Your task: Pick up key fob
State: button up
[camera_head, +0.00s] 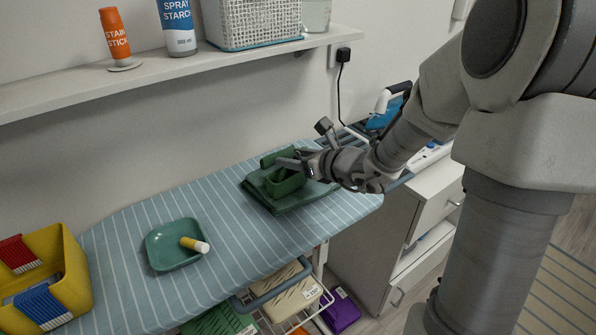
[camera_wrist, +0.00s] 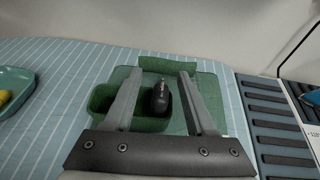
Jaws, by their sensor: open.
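A small black key fob (camera_wrist: 160,99) with a metal tip stands roughly upright between the two fingers of my gripper (camera_wrist: 160,74) in the wrist view. Neither finger is clearly touching it. It is in or right beside a small green bin (camera_wrist: 100,100); the fingers hide part of that bin. In the head view my gripper (camera_head: 283,163) is over the green bin (camera_head: 285,183), which sits on a folded green cloth (camera_head: 300,200) on the ironing board. The fob cannot be made out in the head view.
The blue striped ironing board (camera_head: 150,290) holds a green dish (camera_head: 165,264) with a yellow and white stick (camera_head: 194,244), and a yellow bin (camera_head: 78,277) at left. A wall shelf (camera_head: 150,80) with bottles and a white basket (camera_head: 252,20) is above. A white drawer cabinet (camera_head: 400,240) stands right.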

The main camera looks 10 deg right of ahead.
jog(key=shift+x, duration=0.85)
jog(key=shift+c, duration=0.3)
grip_shut()
